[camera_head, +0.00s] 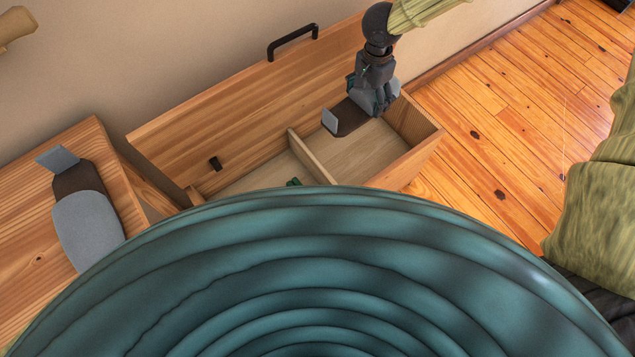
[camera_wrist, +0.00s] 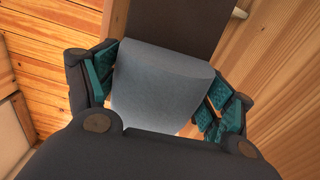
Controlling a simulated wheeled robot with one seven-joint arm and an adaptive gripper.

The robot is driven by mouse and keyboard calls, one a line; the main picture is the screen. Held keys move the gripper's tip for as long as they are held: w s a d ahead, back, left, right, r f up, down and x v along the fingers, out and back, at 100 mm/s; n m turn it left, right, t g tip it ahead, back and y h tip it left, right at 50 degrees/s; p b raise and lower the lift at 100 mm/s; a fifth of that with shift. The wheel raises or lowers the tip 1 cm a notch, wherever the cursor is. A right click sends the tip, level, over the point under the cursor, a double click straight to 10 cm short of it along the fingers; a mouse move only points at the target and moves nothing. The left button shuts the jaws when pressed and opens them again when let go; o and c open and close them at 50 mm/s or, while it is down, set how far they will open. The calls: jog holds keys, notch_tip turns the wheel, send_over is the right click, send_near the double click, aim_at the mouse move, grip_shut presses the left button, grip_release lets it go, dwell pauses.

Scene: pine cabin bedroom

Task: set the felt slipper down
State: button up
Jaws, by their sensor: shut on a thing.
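My gripper (camera_head: 374,98) is shut on a felt slipper (camera_head: 350,117) with a grey upper, a dark sole and an upright grey heel tab. The slipper is over the right compartment of an open wooden chest (camera_head: 418,152), near its back right corner. I cannot tell whether it touches the compartment floor. In the wrist view the grey upper of the slipper (camera_wrist: 160,85) sits between the teal finger pads of my gripper (camera_wrist: 158,98), and the dark sole runs upward. A second, similar slipper (camera_head: 88,225) lies on a wooden surface (camera_head: 28,215) at the left.
The chest's raised lid (camera_head: 250,105) has a black handle (camera_head: 292,42) on its edge. A divider (camera_head: 312,157) splits the chest. Plank floor (camera_head: 510,120) lies open to the right.

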notch_tip(320, 180, down, 16)
jog(key=a+m+b, duration=0.1)
jog(key=m+b, duration=1.7)
jog(key=m, duration=0.1)
send_near(345, 165)
notch_tip(345, 165, down, 7)
jog(key=b, duration=0.3)
jog(key=shift+r+b, duration=0.1)
jog(key=shift+b, duration=0.3)
jog(key=shift+d+r, duration=0.1)
jog(key=o, duration=1.1)
notch_tip(345, 165, up, 12)
jog(key=p, duration=0.4)
jog(key=shift+p, duration=0.4)
